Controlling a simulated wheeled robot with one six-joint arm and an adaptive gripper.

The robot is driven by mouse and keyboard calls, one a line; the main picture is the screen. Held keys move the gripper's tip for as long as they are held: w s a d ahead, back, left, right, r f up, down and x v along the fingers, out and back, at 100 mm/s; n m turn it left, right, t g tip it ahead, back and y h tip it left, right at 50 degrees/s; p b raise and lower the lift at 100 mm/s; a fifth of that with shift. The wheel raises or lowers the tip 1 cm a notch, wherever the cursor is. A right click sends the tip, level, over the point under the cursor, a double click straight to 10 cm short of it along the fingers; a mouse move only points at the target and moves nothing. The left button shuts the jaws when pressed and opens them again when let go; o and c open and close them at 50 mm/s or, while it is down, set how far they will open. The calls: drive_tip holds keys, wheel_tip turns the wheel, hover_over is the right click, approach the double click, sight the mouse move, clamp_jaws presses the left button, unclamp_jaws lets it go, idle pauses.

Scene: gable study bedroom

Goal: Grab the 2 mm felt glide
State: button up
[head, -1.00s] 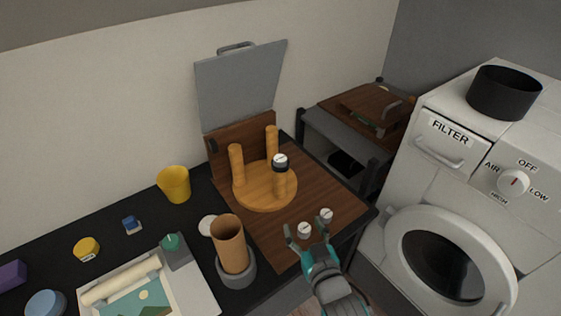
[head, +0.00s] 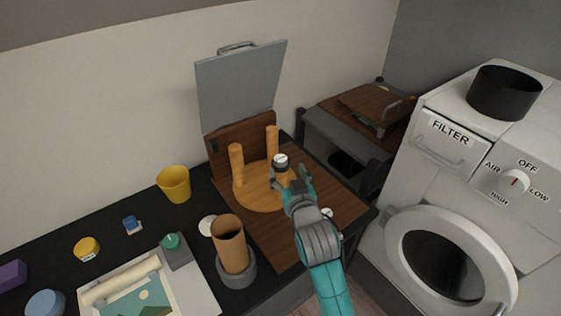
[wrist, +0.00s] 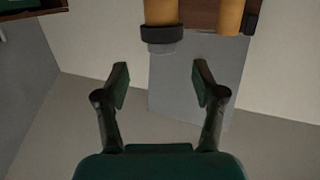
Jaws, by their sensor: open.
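An upturned wooden stool (head: 252,197) stands on the brown board with three legs up. Its front right leg wears a black collar (head: 281,168) with a white round cap (head: 281,159) on top. In the wrist view the collar (wrist: 161,34) and pale cap (wrist: 161,48) show at the top, between the fingers' lines. My gripper (head: 295,174) is open and empty beside this leg, its fingers (wrist: 162,77) apart from the cap. A small white glide (head: 327,213) lies on the board to the right of my arm. I cannot read which piece is 2 mm.
A brown tube in a grey holder (head: 236,271), a yellow cup (head: 174,184) and a white disc (head: 207,226) stand left of the board. A raised grey lid (head: 240,87) stands behind the stool. A white dryer (head: 385,240) is at the right.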

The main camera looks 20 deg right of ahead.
sight(281, 160)
drive_tip(key=shift+w+f, duration=0.15)
drive_tip(key=shift+w, duration=1.15)
drive_tip(key=shift+w+f, duration=0.15)
drive_tip(key=shift+w, duration=1.15)
drive_tip(key=c, duration=1)
